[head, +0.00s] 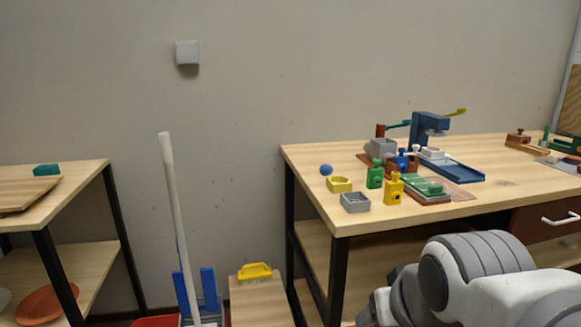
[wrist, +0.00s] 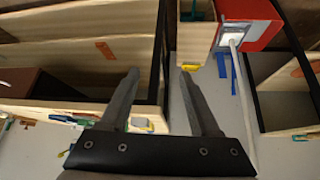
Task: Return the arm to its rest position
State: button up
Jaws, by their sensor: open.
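My arm (head: 480,285) shows at the lower right of the head view, bent in front of the right table, with its white and grey links in sight. My gripper (wrist: 159,74) shows in the wrist view with its two dark fingers spread apart and nothing between them. I cannot make out the fingers in the head view. In the wrist view the fingers appear against the table's wooden edge and dark leg, and I cannot tell how far away these are.
The right table (head: 310,165) holds a blue press (head: 428,125), a grey box (head: 355,202), green and yellow bottles and other small things. A left shelf (head: 90,180), a pale pole (head: 175,210) and a wooden box with a yellow handle (head: 255,271) stand beyond.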

jog(key=s+r+p, duration=0.2)
jog(key=r+p, duration=1.1)
jog(key=s+r+g+p, duration=0.1)
jog(key=s+r+p, duration=0.1)
jog(key=r+p, duration=1.1)
jog(key=shift+s+d+r+m+p, duration=0.15)
jog(key=shift+s+d+m+p, duration=0.25)
jog(key=shift+p, duration=0.35)
jog(key=shift+w, duration=0.1)
